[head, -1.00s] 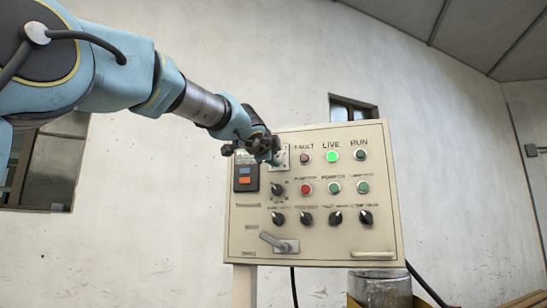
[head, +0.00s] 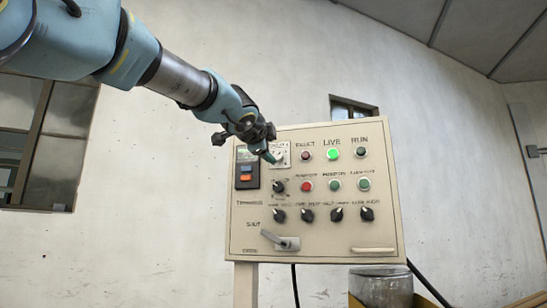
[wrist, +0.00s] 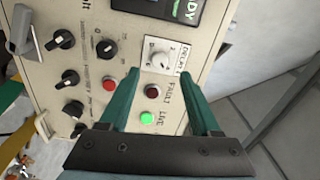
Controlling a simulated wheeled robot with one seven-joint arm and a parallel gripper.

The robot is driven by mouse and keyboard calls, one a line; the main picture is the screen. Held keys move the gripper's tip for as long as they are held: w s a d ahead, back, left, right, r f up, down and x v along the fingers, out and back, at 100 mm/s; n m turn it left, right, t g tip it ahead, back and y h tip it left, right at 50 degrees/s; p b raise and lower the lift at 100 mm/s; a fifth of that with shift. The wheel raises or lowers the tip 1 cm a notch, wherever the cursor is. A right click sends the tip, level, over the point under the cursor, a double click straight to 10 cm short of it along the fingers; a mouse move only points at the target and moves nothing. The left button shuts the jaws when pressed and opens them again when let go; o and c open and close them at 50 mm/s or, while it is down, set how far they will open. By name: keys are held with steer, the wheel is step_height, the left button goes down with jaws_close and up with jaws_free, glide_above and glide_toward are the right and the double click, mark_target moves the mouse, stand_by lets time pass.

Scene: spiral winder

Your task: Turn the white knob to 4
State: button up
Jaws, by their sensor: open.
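The white knob (head: 279,155) sits on a pale square plate at the upper left of the beige control panel (head: 320,240). It also shows in the wrist view (wrist: 159,57), on its pale plate with small marks around it; I cannot read its setting. My gripper (head: 269,157) is open, its green fingers pointing at the panel beside the knob. In the wrist view the gripper (wrist: 163,74) has one fingertip to each side of the knob, which lies between and slightly beyond the tips. No contact is visible.
The panel holds several black knobs (head: 308,215), red and green buttons, a lit green LIVE lamp (head: 332,153) and a grey lever handle (head: 282,241). A dark display unit (head: 246,172) is just left of the knob. Open room lies above the panel.

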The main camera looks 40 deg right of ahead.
steer(key=v, duration=0.5)
steer(key=shift+s+a, duration=0.1)
steer(key=shift+a, duration=0.05)
steer(key=shift+f, duration=0.1)
steer(key=w+a+f+n+y, duration=0.35)
steer(key=w+f, duration=0.25)
steer(key=f, duration=0.2)
steer(key=w+a+f+n+y, duration=0.2)
steer(key=w+a+f+n, duration=0.15)
steer(key=w+f, duration=0.45)
steer(key=w+a+f+n+y, duration=0.2)
steer(key=a+f+n, duration=0.1)
steer(key=a+f, duration=0.5)
steer(key=w+a+f+n+y, duration=0.3)
steer(key=a+f, duration=0.3)
steer(key=f, duration=0.4)
steer(key=s+a+f+n+g+y, duration=0.2)
steer(key=a+f+n, duration=0.2)
steer(key=a+f, duration=0.45)
steer(key=s+a+f+n+g+y, duration=0.2)
steer(key=a+f+n, duration=0.1)
steer(key=a+f, duration=0.5)
steer(key=s+a+f+n+g, duration=0.4)
steer(key=s+a+f+n, duration=0.3)
steer(key=s+a, duration=0.4)
steer(key=shift+f, duration=0.9)
